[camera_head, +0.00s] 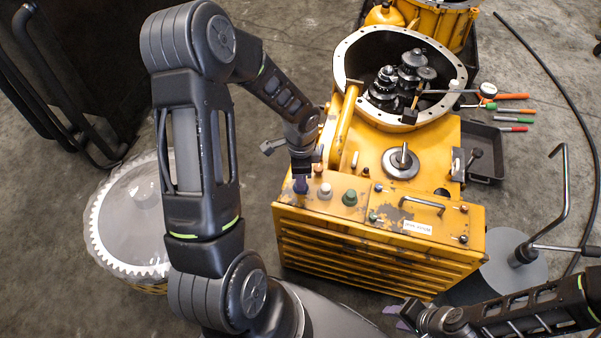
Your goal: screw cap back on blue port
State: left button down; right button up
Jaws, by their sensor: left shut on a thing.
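My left gripper (303,166) points down over the top left of the yellow transmission housing (345,232). It is shut on a dark blue-purple cap (301,185), low over the row of ports on the housing. The blue port is hidden under the cap and gripper, so I cannot tell whether the cap touches it. A pale pinkish cap (325,191) and a green cap (350,197) stand just to the right. My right gripper (398,317) is at the bottom, in front of the housing. Its fingertips look apart, with nothing seen between them.
The open round bell housing (342,62) with dark gears (410,75) stands behind. A large toothed ring (100,235) lies left. Tools (512,97), a black tray (487,165) and a bent-rod stand (512,275) are right.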

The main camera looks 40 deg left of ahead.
pick_arm(q)
jog(key=shift+r+m, duration=0.15)
jog(key=shift+m, duration=0.35)
jog(key=m+p, duration=0.2)
jog(key=shift+r+m, duration=0.1)
jog(key=shift+m, duration=0.3)
jog(key=shift+m+p, duration=0.45)
jog(key=shift+m, duration=0.75)
jog(key=shift+f, duration=0.25)
jog(key=m+p, duration=0.2)
jog(key=shift+r+m, duration=0.25)
jog(key=shift+m, duration=0.15)
jog(key=shift+m+p, duration=0.55)
jog(key=shift+m, duration=0.15)
jog(key=shift+f, duration=0.3)
jog(key=shift+r+m+p, duration=0.25)
jog(key=shift+m+p, duration=0.05)
jog(key=shift+m, duration=0.4)
jog(key=shift+m+p, duration=0.3)
jog(key=shift+m, duration=0.1)
jog(key=shift+f+m, duration=0.1)
jog(key=shift+m, duration=0.2)
jog(key=shift+f, duration=0.1)
pick_arm(e)
notch_tip(320, 180, up, 8)
